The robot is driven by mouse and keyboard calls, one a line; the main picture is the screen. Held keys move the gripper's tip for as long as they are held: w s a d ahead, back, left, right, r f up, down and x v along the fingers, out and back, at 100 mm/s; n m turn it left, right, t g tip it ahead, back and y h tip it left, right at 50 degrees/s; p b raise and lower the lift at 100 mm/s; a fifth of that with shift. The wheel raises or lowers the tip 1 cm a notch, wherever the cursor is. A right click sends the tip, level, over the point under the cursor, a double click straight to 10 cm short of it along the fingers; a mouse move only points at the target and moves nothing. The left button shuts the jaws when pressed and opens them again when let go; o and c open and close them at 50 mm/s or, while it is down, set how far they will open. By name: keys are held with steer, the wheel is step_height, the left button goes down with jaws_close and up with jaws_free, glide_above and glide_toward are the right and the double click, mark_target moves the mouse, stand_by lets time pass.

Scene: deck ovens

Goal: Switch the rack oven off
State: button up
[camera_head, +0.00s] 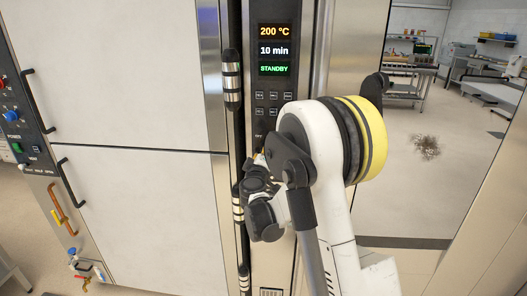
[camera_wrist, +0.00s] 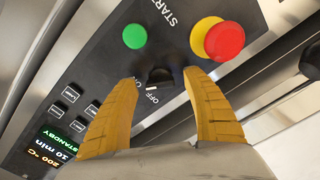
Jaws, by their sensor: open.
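The rack oven's control panel (camera_head: 271,100) stands upright in the head view, its display (camera_head: 275,50) reading 200 °C, 10 min and STANDBY. In the wrist view the black rotary switch (camera_wrist: 159,76) sits on the panel beside ON and OFF lettering. A pale mark shows at its OFF side; its exact setting is hard to tell. My gripper (camera_wrist: 161,79) is open, its two yellow fingers on either side of the switch. I cannot tell whether they touch it. In the head view my arm hides the switch and the lower panel.
A green START button (camera_wrist: 134,36) and a red emergency stop (camera_wrist: 224,40) on a yellow base lie close to the fingertips. Flat keys (camera_wrist: 70,93) are to the left. A door handle (camera_head: 232,80) runs beside the panel. Open floor (camera_head: 410,185) shows at right.

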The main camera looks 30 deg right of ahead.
steer(key=shift+w+d, duration=0.2)
steer(key=shift+w, duration=0.2)
steer(key=c, duration=1.2)
steer(key=n+b, duration=0.1)
steer(key=n, duration=0.4)
steer(key=shift+n, duration=0.3)
steer(key=n, duration=0.6)
steer(key=shift+b, duration=0.4)
steer(key=shift+r+n, duration=0.1)
steer(key=shift+n, duration=0.2)
